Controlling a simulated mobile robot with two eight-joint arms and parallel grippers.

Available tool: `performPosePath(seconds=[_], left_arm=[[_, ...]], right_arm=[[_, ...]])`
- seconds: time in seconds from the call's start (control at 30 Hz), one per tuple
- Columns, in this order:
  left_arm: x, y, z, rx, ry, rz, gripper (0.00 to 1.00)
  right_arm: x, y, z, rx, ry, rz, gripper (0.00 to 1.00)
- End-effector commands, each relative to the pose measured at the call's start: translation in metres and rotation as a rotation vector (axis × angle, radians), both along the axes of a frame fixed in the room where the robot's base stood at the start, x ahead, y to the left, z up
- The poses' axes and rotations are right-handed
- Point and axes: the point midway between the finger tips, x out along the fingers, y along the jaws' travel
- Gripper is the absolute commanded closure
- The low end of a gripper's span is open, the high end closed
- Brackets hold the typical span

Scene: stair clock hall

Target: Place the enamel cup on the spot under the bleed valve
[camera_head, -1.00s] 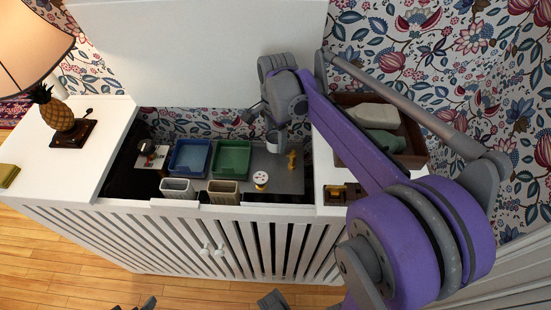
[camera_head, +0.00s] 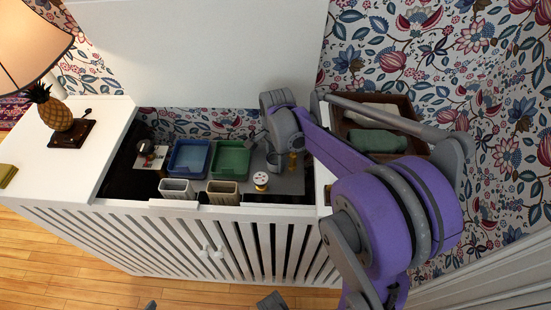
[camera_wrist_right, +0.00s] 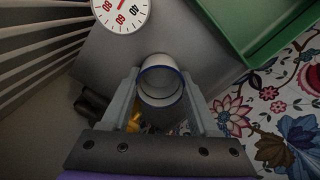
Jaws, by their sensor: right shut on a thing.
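The enamel cup, white with a blue rim, shows in the right wrist view (camera_wrist_right: 161,84) between the two fingers of my right gripper (camera_wrist_right: 163,98), which is shut on it. In the head view the cup (camera_head: 272,162) is low over the grey panel, just left of a brass fitting (camera_head: 292,162) that looks like the bleed valve. Whether the cup touches the panel I cannot tell. The spot under the valve is not distinguishable. Only small grey parts show at the bottom edge of the head view; my left gripper cannot be made out clearly.
A blue tray (camera_head: 189,173), a green tray (camera_head: 217,172) and two small bins (camera_head: 177,186) stand left of the cup. A white dial (camera_head: 261,179) is in front. A slatted white cabinet front (camera_head: 160,235) borders the recess. A brown crate with bottles (camera_head: 405,108) stands at right.

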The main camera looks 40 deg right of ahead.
Motion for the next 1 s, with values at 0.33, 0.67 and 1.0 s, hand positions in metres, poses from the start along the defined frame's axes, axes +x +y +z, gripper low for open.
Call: performPosePath(seconds=[0.33,0.67,1.0], left_arm=[[0.000,0.000,-0.002,0.000,0.000,0.000,0.09],[0.000,0.000,0.003,0.000,-0.001,0.000,0.09],[0.001,0.000,0.011,0.000,-0.004,0.000,0.09]], right_arm=[[0.000,0.000,-0.002,0.000,0.000,0.000,0.09],[0.000,0.000,0.011,0.000,0.000,0.000,0.09],[-0.002,0.000,0.083,0.000,0.000,-0.001,0.09]])
